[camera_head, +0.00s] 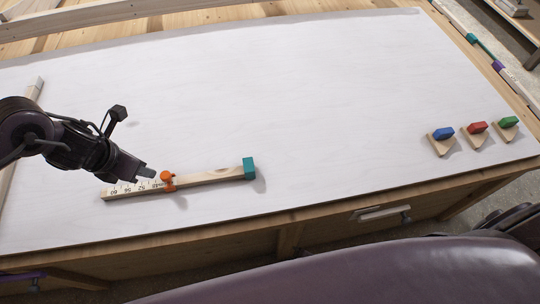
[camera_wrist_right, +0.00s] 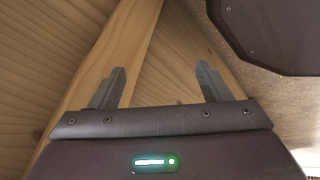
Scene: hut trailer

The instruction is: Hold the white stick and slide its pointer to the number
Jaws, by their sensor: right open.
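A pale wooden stick (camera_head: 208,178) with printed numbers on its left part lies on the white tabletop, with a teal block (camera_head: 249,168) at its right end. An orange pointer (camera_head: 168,181) sits around the stick, just right of the visible numbers. My left gripper (camera_head: 150,173) is over the numbered part, close to the left of the pointer. Its fingers are small and seen from the side, so I cannot tell how far apart they are. My right gripper (camera_wrist_right: 158,86) is open and empty in the right wrist view, facing wooden boards below the tabletop.
A pale bar (camera_head: 20,135) lies at the left edge. The middle and back of the white sheet (camera_head: 270,80) are clear.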

